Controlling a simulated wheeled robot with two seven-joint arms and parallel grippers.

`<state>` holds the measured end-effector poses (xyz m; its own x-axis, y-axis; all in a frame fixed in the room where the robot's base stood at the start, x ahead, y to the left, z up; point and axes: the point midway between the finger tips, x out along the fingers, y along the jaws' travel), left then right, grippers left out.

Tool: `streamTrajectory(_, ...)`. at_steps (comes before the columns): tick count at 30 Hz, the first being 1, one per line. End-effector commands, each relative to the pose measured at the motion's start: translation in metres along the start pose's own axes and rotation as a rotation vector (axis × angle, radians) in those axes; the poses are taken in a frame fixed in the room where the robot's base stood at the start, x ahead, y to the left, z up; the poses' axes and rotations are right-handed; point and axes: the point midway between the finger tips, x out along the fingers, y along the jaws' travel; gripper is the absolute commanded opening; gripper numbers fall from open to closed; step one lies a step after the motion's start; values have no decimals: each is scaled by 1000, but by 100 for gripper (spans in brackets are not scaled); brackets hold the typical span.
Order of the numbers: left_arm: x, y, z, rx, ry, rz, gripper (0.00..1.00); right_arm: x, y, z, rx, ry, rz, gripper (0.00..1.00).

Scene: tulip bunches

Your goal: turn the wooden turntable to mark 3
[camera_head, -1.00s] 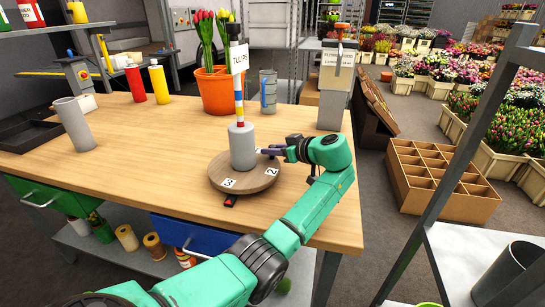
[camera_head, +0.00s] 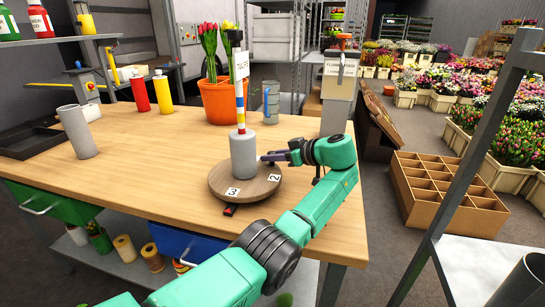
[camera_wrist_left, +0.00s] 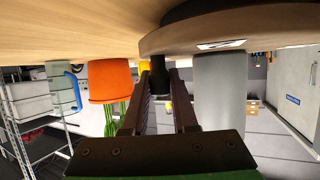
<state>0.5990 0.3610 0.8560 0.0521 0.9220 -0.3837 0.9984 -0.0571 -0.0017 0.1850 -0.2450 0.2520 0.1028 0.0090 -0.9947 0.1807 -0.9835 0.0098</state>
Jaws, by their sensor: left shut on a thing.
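The round wooden turntable (camera_head: 256,199) stands on the workbench. It carries a grey cylinder (camera_head: 243,157) with a striped post and a TULIPS sign. Mark 3 (camera_head: 233,191) is at the front rim, close to and slightly right of the red pointer (camera_head: 229,210) on the bench. Mark 2 (camera_head: 275,178) faces right. My left gripper (camera_head: 268,158) reaches in from the right, just above the disc. In the wrist view its fingers (camera_wrist_left: 160,80) are shut on a black peg (camera_wrist_left: 158,88) on the turntable, beside the grey cylinder (camera_wrist_left: 220,95). My right gripper is out of view.
An orange pot (camera_head: 222,102) of tulips and a grey can (camera_head: 271,104) stand behind. A grey tube (camera_head: 77,132), a red bottle (camera_head: 139,93) and a yellow bottle (camera_head: 161,91) are left. The bench is clear left of the turntable. A divided crate (camera_head: 440,190) is on the floor.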

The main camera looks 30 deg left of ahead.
Motion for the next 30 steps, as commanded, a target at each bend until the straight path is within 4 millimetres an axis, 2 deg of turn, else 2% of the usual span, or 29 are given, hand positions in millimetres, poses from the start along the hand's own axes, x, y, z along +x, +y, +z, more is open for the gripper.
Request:
streamTrajectory(1, 0, 1, -4, -6, 6, 4, 0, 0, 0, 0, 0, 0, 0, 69)
streamTrajectory(2, 0, 1, -4, -6, 6, 4, 34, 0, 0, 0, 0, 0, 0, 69)
streamTrajectory(3, 0, 0, -4, -5, 5, 3, 49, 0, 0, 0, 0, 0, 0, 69)
streamTrajectory(4, 0, 0, -4, -5, 5, 3, 56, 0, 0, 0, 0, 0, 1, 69)
streamTrajectory(13, -1, 0, -2, -3, 3, 2, 56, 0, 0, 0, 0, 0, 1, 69)
streamTrajectory(17, -11, 1, -1, -2, 2, 4, 56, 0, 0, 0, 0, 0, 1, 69)
streamTrajectory(23, -56, 1, -2, -3, 2, 6, 56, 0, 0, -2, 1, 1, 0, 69)
streamTrajectory(30, -123, 0, -4, -3, 5, 6, 56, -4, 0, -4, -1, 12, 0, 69)
